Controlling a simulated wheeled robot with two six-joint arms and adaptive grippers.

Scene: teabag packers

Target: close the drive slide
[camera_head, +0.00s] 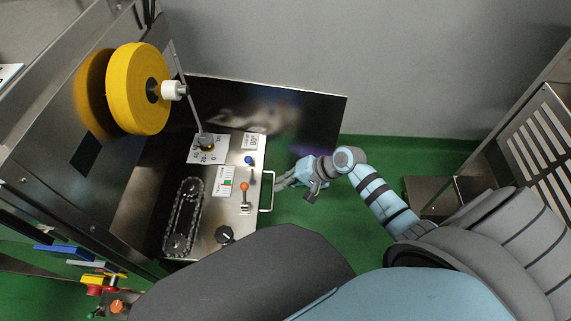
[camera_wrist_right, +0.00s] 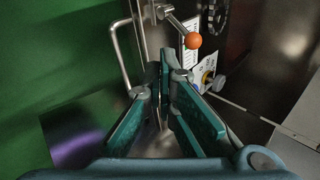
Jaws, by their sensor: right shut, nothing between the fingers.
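The drive slide (camera_head: 216,240) is a metal plate standing out from the machine at the left, with a chain loop (camera_head: 183,215) and control knobs on it. Its bar handle (camera_head: 267,191) is on the right edge and also shows left of the fingers in the wrist view (camera_wrist_right: 121,58). My right gripper (camera_head: 279,184) is shut and empty, its fingertips close beside the handle. In the wrist view the fingers (camera_wrist_right: 168,58) point at the slide's edge below the orange-ball lever (camera_wrist_right: 193,41). I cannot tell whether they touch it. My left gripper is out of view.
A yellow reel (camera_head: 138,88) on a white hub hangs above the slide at the left. A dark shiny panel (camera_head: 290,112) stands behind. A lever with an orange ball (camera_head: 244,187) rises near the handle. The green floor right of the slide is open.

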